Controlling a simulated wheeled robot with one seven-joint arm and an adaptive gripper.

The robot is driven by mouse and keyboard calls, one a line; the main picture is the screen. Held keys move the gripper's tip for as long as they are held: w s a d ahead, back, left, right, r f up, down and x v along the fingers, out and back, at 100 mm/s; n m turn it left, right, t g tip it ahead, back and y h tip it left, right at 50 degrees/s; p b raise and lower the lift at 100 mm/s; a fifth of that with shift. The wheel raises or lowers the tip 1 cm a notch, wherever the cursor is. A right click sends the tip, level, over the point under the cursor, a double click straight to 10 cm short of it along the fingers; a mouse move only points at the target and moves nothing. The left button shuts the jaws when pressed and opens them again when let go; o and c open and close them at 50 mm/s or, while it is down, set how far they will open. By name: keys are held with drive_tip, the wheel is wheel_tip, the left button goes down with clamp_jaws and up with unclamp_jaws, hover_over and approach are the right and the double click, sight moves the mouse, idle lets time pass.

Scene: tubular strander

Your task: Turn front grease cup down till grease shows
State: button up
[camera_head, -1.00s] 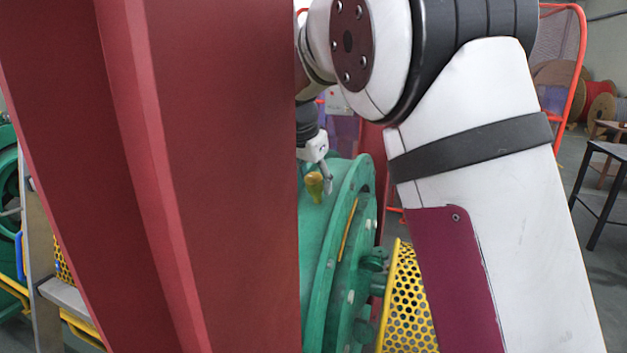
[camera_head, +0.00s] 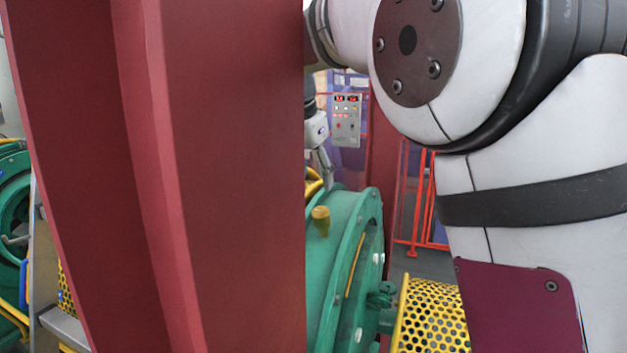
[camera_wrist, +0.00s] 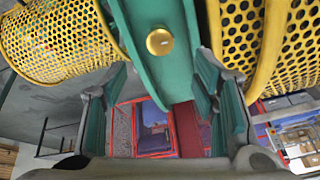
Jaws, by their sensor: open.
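A brass grease cup (camera_head: 320,219) stands upright on top of the green housing (camera_head: 340,262) in the head view. The wrist view shows a round brass cap (camera_wrist: 159,41) on a green part, beyond my fingertips and toward the top of the picture. I cannot tell for certain that it is the same cup. My gripper (camera_head: 319,170) is above the cup in the head view, apart from it and partly hidden by the red column. In the wrist view the fingers of my gripper (camera_wrist: 163,112) are spread wide with nothing between them. No grease is visible.
A broad red column (camera_head: 220,180) blocks the left and middle of the head view. Yellow perforated guards (camera_head: 432,315) flank the green part, also in the wrist view (camera_wrist: 60,40). A control panel (camera_head: 347,120) and red railing (camera_head: 415,205) are behind.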

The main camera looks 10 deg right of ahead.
sight(320, 211)
drive_tip(key=w+d+f+n+p, duration=0.1)
drive_tip(key=f+n, duration=0.1)
drive_tip(key=f, duration=0.1)
drive_tip(key=w+d+f+n+p, duration=0.1)
drive_tip(key=f+n+p, duration=0.1)
drive_tip(key=f, duration=0.2)
drive_tip(key=w+d+f+n+p, duration=0.1)
drive_tip(key=f+n+p, duration=0.1)
drive_tip(key=f, duration=0.2)
drive_tip(key=shift+w+f, duration=0.1)
drive_tip(key=shift+w, duration=0.3)
idle(0.4)
drive_tip(key=c, duration=1.2)
drive_tip(key=shift+o, duration=0.2)
drive_tip(key=shift+m+b, duration=0.4)
drive_tip(key=shift+m, duration=0.4)
